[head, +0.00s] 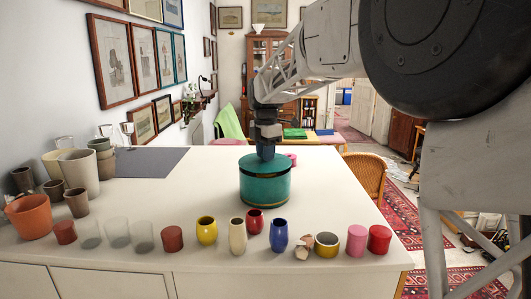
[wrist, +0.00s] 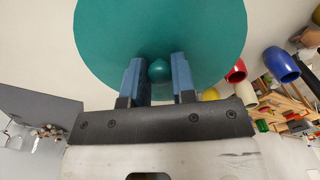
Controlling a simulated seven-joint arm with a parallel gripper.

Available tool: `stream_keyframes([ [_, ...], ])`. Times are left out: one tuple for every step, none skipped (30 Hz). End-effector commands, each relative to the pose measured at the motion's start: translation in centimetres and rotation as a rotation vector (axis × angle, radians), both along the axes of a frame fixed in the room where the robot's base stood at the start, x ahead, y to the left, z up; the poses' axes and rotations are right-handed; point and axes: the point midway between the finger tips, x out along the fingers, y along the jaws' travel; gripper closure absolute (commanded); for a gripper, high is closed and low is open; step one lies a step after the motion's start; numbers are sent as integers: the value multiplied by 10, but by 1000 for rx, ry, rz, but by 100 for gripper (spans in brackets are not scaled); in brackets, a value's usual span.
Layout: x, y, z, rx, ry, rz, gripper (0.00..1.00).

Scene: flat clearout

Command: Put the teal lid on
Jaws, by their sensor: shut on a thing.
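The teal lid (head: 250,164) is at the top of a teal round pot (head: 265,189) standing on the white counter. A thin dark and gold band shows between lid and pot; I cannot tell whether the lid is fully seated. My gripper (head: 266,155) points straight down over the middle of the lid. In the wrist view the lid (wrist: 160,25) fills the upper middle, and its round teal knob (wrist: 159,70) sits between the blue fingers of my gripper (wrist: 158,78). The gripper is shut on this knob. The lid hides the pot in the wrist view.
A row of cups stands along the front of the counter (head: 110,262), including a yellow cup (head: 207,230), a blue cup (head: 279,235) and clear glasses. A terracotta pot (head: 29,217) and beakers crowd the left. A grey mat (head: 150,162) lies behind.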

Motion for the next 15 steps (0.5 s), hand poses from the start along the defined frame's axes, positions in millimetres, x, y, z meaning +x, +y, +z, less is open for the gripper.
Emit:
stream_keyframes([
  [0,0,-1,0,0,0,99],
  [0,0,-1,0,0,0,99],
  [0,0,-2,0,0,0,99],
  [0,0,-2,0,0,0,99],
  [0,0,-3,0,0,0,99],
  [0,0,-4,0,0,0,99],
  [0,0,-4,-1,1,0,99],
  [0,0,-5,-1,1,0,99],
  [0,0,-5,-1,1,0,99],
  [0,0,-6,-1,1,0,99],
  [0,0,-6,-1,1,0,99],
  [0,0,-7,-1,1,0,99],
  [0,0,-8,-1,1,0,99],
  [0,0,-8,-1,1,0,99],
  [0,0,-9,0,0,0,99],
])
